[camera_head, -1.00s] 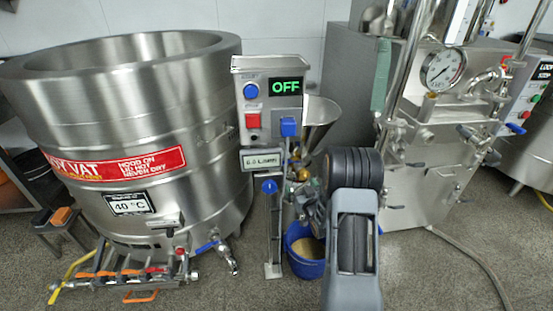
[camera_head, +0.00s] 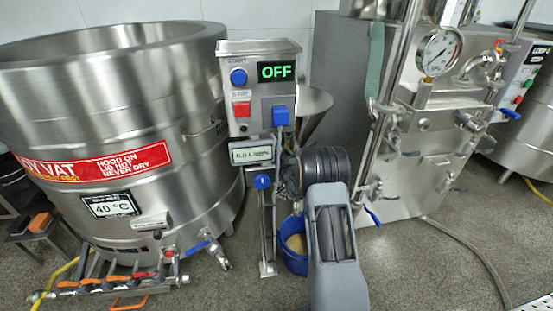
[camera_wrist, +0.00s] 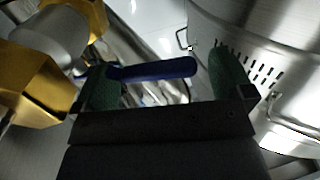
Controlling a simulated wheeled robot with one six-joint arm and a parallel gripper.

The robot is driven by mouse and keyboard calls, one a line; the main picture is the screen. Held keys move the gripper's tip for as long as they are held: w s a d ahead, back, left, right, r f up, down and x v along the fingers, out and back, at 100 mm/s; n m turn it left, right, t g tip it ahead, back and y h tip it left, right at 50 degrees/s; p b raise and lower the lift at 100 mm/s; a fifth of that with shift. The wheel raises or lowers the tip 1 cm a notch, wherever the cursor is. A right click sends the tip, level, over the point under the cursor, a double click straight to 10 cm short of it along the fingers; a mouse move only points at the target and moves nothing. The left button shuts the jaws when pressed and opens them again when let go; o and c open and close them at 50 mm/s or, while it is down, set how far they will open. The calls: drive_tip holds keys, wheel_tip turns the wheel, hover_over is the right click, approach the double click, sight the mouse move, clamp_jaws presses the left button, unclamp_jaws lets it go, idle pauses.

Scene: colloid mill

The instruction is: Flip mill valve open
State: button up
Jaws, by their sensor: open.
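The mill's control box (camera_head: 258,100) stands mid-picture in the head view, with an OFF display, a blue button and a red button. The steel funnel (camera_head: 313,112) is behind it, partly covered by my arm. In the wrist view a blue lever handle (camera_wrist: 155,70), apparently the mill valve's, lies across the gap between my jaws. Large brass fittings (camera_wrist: 28,82) are close by on the left. My gripper (camera_wrist: 163,82) is open, with a green pad on each side of the handle; contact cannot be told. In the head view my arm hides the gripper and valve.
A blue bucket (camera_head: 294,246) stands below the mill. A large steel vat (camera_head: 110,130) is on the left, with pipes and valves (camera_head: 115,278) at its foot. A steel machine with a gauge (camera_head: 438,52) is on the right. A hose (camera_head: 465,255) crosses the open floor there.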

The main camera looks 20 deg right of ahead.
drive_tip(key=shift+w, duration=0.45)
drive_tip(key=shift+c, duration=0.4)
drive_tip(key=c, duration=1.2)
